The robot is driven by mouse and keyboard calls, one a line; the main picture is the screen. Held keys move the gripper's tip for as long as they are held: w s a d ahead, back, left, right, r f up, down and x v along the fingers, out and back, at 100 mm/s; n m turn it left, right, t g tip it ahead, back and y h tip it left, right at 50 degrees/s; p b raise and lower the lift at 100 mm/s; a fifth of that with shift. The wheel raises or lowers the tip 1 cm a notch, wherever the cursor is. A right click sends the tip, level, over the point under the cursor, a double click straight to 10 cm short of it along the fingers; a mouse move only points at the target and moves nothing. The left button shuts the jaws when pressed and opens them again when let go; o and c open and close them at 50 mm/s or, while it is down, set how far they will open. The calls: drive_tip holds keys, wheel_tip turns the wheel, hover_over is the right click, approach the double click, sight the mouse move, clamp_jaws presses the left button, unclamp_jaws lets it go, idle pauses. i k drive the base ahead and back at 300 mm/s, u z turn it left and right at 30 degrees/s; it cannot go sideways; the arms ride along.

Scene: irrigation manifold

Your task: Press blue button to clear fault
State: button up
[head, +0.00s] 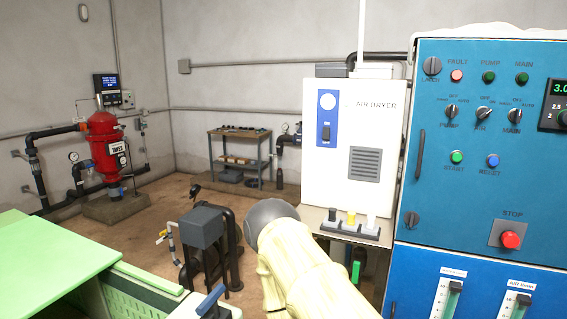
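The blue button (493,160), labelled RESET, sits on the blue control panel (455,205) at the right of the head view. The FAULT lamp (457,75) at the top left of the panel looks pinkish red. Part of my arm in a cream cover, with a grey rounded end, rises from the bottom middle, left of the panel and apart from the button. My gripper's fingers cannot be made out in this view. Nothing covers the blue button.
A green START button (457,157) is left of the blue button, and a red STOP button (510,239) is below. Selector switches (484,114) are above. A white air dryer (352,150) stands left of the panel. A green surface (50,262) fills the lower left.

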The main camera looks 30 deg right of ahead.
sight(494, 161)
drive_tip(key=z, duration=2.15)
